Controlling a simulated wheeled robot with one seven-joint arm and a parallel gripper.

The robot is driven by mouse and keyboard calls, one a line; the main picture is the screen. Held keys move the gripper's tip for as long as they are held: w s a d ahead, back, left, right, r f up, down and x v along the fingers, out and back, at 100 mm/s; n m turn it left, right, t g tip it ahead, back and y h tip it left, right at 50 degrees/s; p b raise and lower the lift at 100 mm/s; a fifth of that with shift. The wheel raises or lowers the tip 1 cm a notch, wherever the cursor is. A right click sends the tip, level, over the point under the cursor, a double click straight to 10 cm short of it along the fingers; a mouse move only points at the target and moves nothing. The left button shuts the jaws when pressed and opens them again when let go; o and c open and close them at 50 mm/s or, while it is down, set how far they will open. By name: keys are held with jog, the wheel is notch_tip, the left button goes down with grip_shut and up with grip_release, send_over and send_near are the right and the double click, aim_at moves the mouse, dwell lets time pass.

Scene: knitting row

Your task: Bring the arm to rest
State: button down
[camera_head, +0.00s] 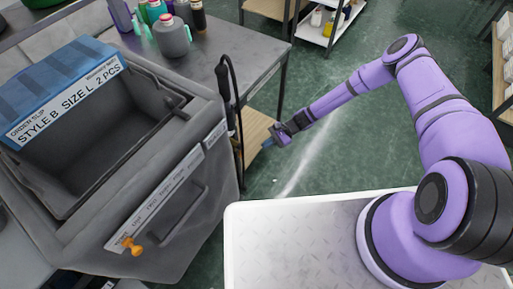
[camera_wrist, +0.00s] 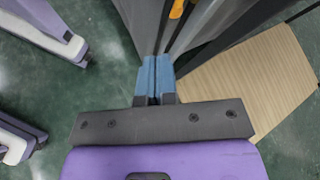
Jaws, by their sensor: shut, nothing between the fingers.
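My purple arm reaches from its base at the right across the open floor in the head view. My gripper (camera_head: 268,143) is at its far end, beside the right side of a large grey bin (camera_head: 190,210) and in front of a wooden shelf board (camera_head: 256,132). The wrist view shows my gripper (camera_wrist: 155,62) with its two blue fingers pressed together and nothing between them. The grey bin wall (camera_wrist: 205,25) lies just past the fingertips there. I cannot tell whether they touch it.
A grey table (camera_head: 225,50) with a grey jug (camera_head: 172,37) and several bottles stands behind the bin. A black hose (camera_head: 224,85) hangs at the table corner. Green floor (camera_head: 330,150) is clear under my arm.

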jog(key=w+d, duration=0.2)
jog(key=d, duration=0.4)
jog(key=shift+w+r, duration=0.15)
jog(key=shift+w, duration=0.05)
